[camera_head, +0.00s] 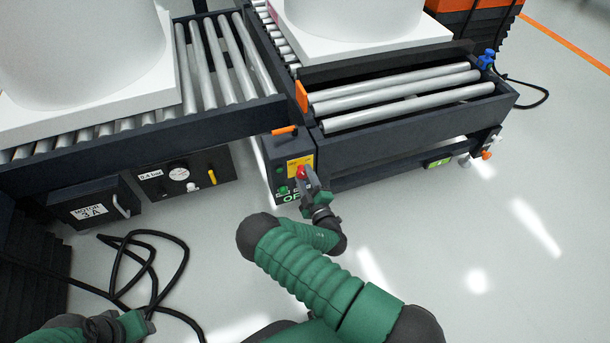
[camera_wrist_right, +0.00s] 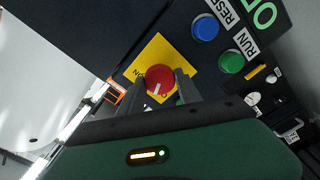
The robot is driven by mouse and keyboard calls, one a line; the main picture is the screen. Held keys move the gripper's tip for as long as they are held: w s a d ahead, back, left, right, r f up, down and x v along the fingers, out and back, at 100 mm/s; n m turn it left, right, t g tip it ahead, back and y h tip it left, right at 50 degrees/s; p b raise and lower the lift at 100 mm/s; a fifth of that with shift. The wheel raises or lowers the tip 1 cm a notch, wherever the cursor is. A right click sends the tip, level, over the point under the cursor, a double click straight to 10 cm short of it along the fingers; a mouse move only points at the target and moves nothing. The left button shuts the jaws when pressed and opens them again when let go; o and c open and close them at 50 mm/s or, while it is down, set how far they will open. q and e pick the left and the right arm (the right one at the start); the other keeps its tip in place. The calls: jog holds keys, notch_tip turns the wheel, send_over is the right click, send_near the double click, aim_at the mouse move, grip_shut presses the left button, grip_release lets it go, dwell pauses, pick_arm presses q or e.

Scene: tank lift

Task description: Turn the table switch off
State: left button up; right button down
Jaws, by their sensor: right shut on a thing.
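The table switch is a red round knob (camera_head: 301,172) on a yellow plate (camera_wrist_right: 182,57) on the dark control box of the roller table. In the right wrist view the red knob (camera_wrist_right: 159,77) shows a white mark and has an ON label beside it. My right gripper (camera_head: 305,177) is at the box, with its two fingers on either side of the knob, shut on it. The fingers hide part of the plate. My left gripper (camera_head: 108,326) is low at the left of the head view, far from the switch; its fingers are unclear.
A blue button (camera_wrist_right: 204,28) and a green button (camera_wrist_right: 231,62) sit close to the knob. Roller conveyors (camera_head: 400,93) carry large white tanks (camera_head: 80,50) above. A black cable (camera_head: 150,265) lies on the floor at left. Floor at right is clear.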

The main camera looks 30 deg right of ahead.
jog(key=shift+a+f+n, duration=0.1)
jog(key=shift+n, duration=0.95)
jog(key=shift+a+f+n, duration=0.1)
jog(key=shift+n, duration=0.95)
jog(key=c, duration=0.8)
grip_release()
jog(key=shift+p, duration=0.3)
jog(key=shift+s+r, duration=0.1)
jog(key=p+v, duration=0.6)
jog(key=v, duration=1)
jog(key=shift+s, duration=0.3)
